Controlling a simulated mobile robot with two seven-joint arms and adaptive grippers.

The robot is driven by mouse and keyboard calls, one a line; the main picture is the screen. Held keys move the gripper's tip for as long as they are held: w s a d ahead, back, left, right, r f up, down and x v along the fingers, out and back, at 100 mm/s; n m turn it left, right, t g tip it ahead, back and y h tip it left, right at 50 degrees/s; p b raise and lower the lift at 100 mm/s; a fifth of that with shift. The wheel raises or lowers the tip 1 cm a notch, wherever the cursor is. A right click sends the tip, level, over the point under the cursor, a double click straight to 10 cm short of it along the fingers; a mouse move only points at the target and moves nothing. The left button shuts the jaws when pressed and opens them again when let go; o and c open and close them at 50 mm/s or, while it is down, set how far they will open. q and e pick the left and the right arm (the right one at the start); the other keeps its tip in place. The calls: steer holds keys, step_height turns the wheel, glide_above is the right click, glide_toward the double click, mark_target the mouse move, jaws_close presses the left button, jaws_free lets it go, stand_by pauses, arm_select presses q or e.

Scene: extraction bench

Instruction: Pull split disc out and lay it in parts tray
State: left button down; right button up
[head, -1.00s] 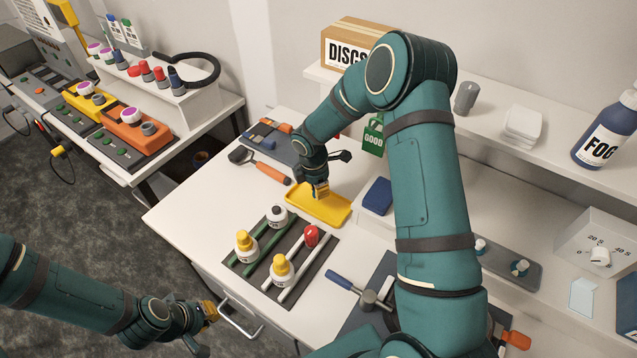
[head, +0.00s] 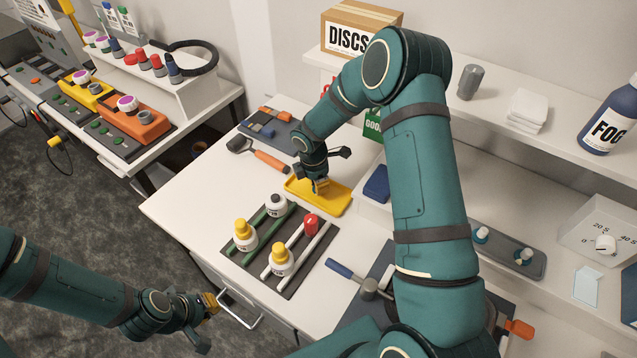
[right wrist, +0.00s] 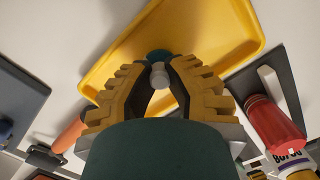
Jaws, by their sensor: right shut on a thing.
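The yellow parts tray (head: 335,204) lies on the bench in the head view and fills the top of the right wrist view (right wrist: 215,22). My right gripper (head: 320,186) points down over it. In the right wrist view its yellow fingers (right wrist: 160,92) are closed around a small grey stem with a teal round piece (right wrist: 160,56) behind it, which looks like the split disc. I cannot tell whether the piece touches the tray floor. My left gripper (head: 211,303) is low at the left, beside the drawer handle; its finger gap does not show clearly.
A dark rack (head: 292,284) with white and green rods and several bottles stands in front of the tray. An orange-handled tool (head: 270,161) lies to its left, a blue block (head: 377,184) to its right. A hammer (head: 368,288) lies nearer the front.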

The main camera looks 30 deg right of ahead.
steer(key=shift+f, duration=0.25)
steer(key=o, duration=0.8)
steer(key=r, duration=0.4)
steer(key=a+r, duration=0.1)
steer(key=r, duration=0.7)
steer(key=shift+a, duration=0.2)
steer(key=shift+f, duration=0.1)
